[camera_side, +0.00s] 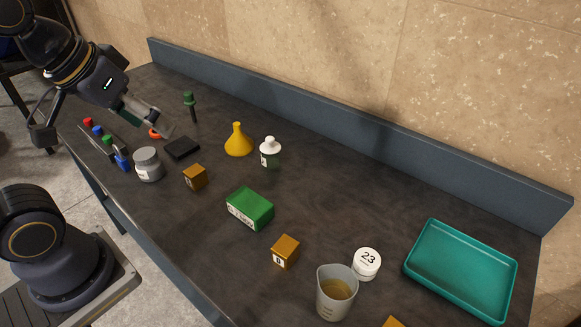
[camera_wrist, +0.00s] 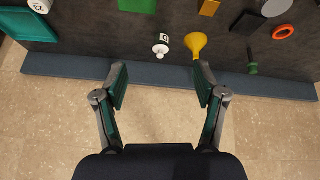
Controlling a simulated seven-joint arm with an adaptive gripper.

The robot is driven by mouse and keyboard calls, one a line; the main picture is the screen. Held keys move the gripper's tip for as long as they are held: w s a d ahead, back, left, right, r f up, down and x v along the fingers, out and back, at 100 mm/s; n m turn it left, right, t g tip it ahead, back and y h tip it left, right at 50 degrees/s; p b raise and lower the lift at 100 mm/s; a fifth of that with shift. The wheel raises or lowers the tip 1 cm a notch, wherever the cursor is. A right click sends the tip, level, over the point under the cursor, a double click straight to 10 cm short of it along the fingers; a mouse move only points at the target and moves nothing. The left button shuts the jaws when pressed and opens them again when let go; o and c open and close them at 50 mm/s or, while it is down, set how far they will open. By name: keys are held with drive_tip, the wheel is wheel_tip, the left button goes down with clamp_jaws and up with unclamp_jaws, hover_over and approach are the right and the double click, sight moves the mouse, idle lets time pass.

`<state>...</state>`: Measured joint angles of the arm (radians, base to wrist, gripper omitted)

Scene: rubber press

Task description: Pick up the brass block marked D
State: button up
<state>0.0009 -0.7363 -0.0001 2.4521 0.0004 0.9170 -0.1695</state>
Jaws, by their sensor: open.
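Three brass-coloured blocks show in the side view. One block (camera_side: 195,177) stands left of the green box, one (camera_side: 285,251) stands near the beaker with a small dark letter on a pale label, and one (camera_side: 393,322) is cut off at the bottom edge. I cannot read for certain which is marked D. In the wrist view one brass block (camera_wrist: 209,7) shows at the top edge. My gripper (camera_wrist: 162,85) is open and empty, with its fingers apart. In the side view my gripper (camera_side: 163,124) is above the far left of the bench, away from the blocks.
A green box (camera_side: 250,208), beaker (camera_side: 336,293), white jar marked 23 (camera_side: 367,263), yellow funnel (camera_side: 238,141), dropper bottle (camera_side: 270,152) and grey jar (camera_side: 148,164) stand around the blocks. A teal tray (camera_side: 461,270) is at the right. A raised ledge (camera_side: 350,120) runs along the back.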

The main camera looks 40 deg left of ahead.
drive_tip(key=w+d+n+g, duration=0.1)
drive_tip(key=w+d+g, duration=0.1)
drive_tip(key=w+d, duration=0.45)
drive_tip(key=m+g, duration=0.2)
drive_tip(key=g, duration=0.2)
hover_over(286, 245)
wheel_tip(286, 245, down, 11)
drive_tip(key=f, duration=1)
drive_tip(key=shift+s+a+f, duration=0.1)
drive_tip(key=shift+a+f, duration=0.05)
drive_tip(key=shift+a, duration=0.15)
drive_tip(key=f, duration=0.5)
drive_tip(key=shift+d+f, duration=0.25)
drive_tip(key=shift+f, duration=0.15)
clamp_jaws()
